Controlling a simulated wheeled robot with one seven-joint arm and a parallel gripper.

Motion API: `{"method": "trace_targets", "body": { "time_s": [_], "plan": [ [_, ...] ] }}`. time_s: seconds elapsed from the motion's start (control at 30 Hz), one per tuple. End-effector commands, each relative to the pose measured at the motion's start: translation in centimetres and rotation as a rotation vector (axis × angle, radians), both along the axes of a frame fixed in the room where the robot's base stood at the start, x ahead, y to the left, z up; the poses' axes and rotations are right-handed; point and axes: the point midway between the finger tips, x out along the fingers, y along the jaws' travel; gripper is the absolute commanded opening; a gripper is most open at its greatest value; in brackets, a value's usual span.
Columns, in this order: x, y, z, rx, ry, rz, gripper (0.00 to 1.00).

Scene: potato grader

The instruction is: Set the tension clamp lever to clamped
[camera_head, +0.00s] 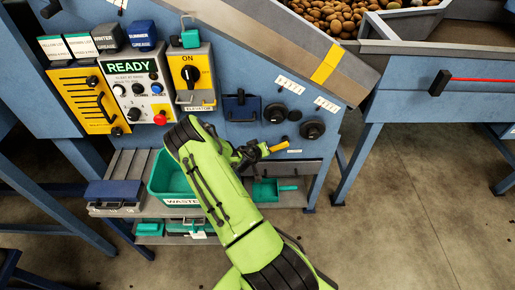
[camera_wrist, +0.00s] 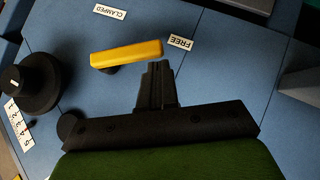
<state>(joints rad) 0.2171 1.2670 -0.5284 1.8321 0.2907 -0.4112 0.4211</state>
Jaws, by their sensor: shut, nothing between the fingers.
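The tension clamp lever has a yellow bar handle (camera_wrist: 126,53), seen in the wrist view on the blue panel. Its right end points at the FREE label (camera_wrist: 180,42); the CLAMPED label (camera_wrist: 110,11) lies above it. The handle also shows in the head view (camera_head: 279,147), small, just right of my gripper. My gripper (camera_wrist: 156,66) is shut and empty, its fingertips close to the handle's right end, below it in the wrist view. I cannot tell whether they touch. In the head view my arm hides part of the panel around it.
A black knob (camera_wrist: 30,83) with a number scale (camera_wrist: 18,126) sits left of the lever in the wrist view. In the head view, a control box with a READY display (camera_head: 131,67) is at left, and a green waste bin (camera_head: 168,178) stands below.

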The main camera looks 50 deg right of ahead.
Motion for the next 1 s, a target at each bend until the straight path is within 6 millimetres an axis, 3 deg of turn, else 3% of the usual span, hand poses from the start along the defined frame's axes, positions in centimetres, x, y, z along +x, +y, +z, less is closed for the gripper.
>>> {"method": "trace_targets", "body": {
  "time_s": [1.0],
  "plan": [
    [-1.4,-0.5,-1.5,0.000,-0.002,-0.001,0.00]
  ]
}}
